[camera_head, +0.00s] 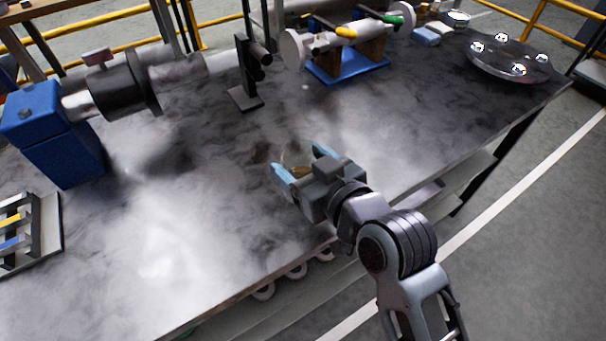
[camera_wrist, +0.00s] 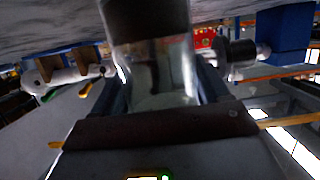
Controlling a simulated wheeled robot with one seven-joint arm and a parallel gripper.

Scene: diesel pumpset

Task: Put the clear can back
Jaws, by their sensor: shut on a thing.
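The clear can (camera_wrist: 160,70) is a see-through cylinder with a brownish band or content near one end. In the wrist view it stands between the two fingers of my gripper (camera_wrist: 155,100), which is shut on it. In the head view my gripper (camera_head: 298,172) with its light blue fingers is low over the middle of the dark table near the front edge. The can (camera_head: 297,155) shows only faintly between the fingers there, partly hidden by them. I cannot tell whether it touches the table.
The marbled table (camera_head: 170,230) is clear around my gripper. A blue-based pump unit (camera_head: 345,65) and a black stand (camera_head: 245,95) are behind. A blue block with a shaft (camera_head: 55,130) is left, a slotted tray (camera_head: 30,235) front left.

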